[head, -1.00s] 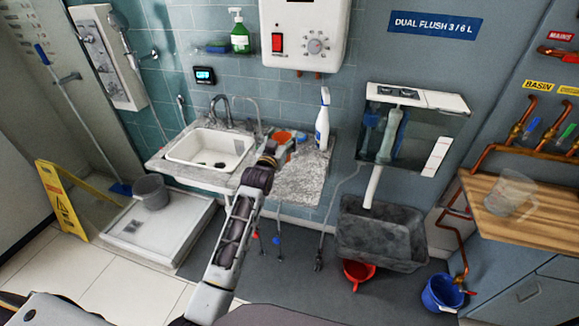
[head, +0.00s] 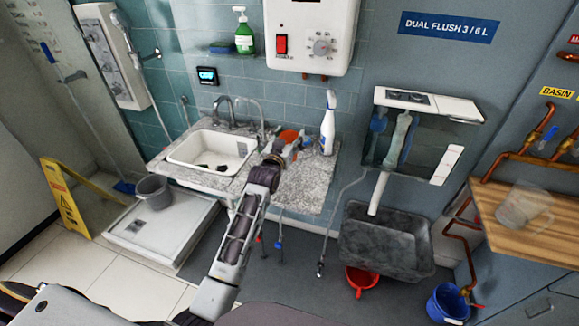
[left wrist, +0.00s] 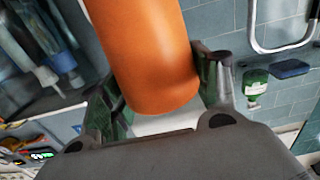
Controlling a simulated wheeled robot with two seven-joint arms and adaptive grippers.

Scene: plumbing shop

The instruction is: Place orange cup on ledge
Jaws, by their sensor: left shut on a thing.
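The orange cup (head: 289,136) is in my left gripper (head: 284,152), over the grey stone counter (head: 305,185) just right of the sink. In the left wrist view the cup (left wrist: 150,50) fills the space between the two fingers of the left gripper (left wrist: 158,92), which are shut on its sides. The arm partly hides the cup in the head view, and I cannot tell its exact height above the counter. A narrow wall ledge (head: 217,49) behind the sink bears a green soap bottle (head: 243,32) and a blue sponge. My right gripper is not in view.
A white spray bottle (head: 328,125) stands close right of the cup. The white sink (head: 212,150) with its taps (head: 240,115) lies to the left. A water heater (head: 308,35) hangs above. The front right of the counter looks clear.

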